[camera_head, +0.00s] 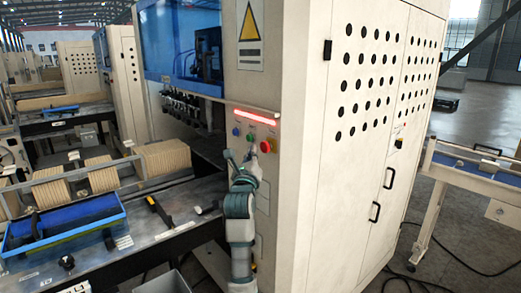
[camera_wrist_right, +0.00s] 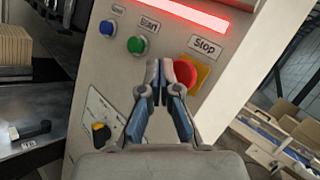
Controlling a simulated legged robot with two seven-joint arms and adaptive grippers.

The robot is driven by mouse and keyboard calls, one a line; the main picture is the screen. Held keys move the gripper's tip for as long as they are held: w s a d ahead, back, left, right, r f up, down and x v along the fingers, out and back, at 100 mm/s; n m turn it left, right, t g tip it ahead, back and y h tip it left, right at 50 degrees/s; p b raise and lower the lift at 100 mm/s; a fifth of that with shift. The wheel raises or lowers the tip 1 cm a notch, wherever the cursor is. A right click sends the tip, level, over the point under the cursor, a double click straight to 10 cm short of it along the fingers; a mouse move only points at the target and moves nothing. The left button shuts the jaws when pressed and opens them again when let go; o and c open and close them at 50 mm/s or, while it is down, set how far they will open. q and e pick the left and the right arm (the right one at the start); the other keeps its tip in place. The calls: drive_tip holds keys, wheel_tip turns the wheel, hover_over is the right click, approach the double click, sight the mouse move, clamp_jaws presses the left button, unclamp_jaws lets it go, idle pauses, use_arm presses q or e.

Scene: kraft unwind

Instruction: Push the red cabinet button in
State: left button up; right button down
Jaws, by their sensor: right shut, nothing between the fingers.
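The red button (camera_wrist_right: 187,71) is a round mushroom head on a yellow plate under a "Stop" label, on the sloping front of the cream cabinet. In the head view the red button (camera_head: 266,146) sits at the right of the button row. My right gripper (camera_wrist_right: 163,75) is shut and empty. Its fingertips show just left of the red button, overlapping its left edge in the wrist view. I cannot tell whether they touch it. In the head view my right gripper (camera_head: 254,156) is small and just below the buttons. My left gripper is not in view.
A green button (camera_wrist_right: 136,45) marked "Start" and a blue button (camera_wrist_right: 107,28) sit left of the red one. A lit red strip (camera_wrist_right: 180,14) runs above. A dark-and-yellow knob (camera_wrist_right: 101,133) is lower left. A blue tray (camera_head: 65,222) lies on the machine table at left.

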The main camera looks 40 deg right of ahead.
drive_tip(key=shift+s+a, duration=0.2)
drive_tip(key=shift+a, duration=2.35)
drive_tip(key=shift+d+f, duration=0.1)
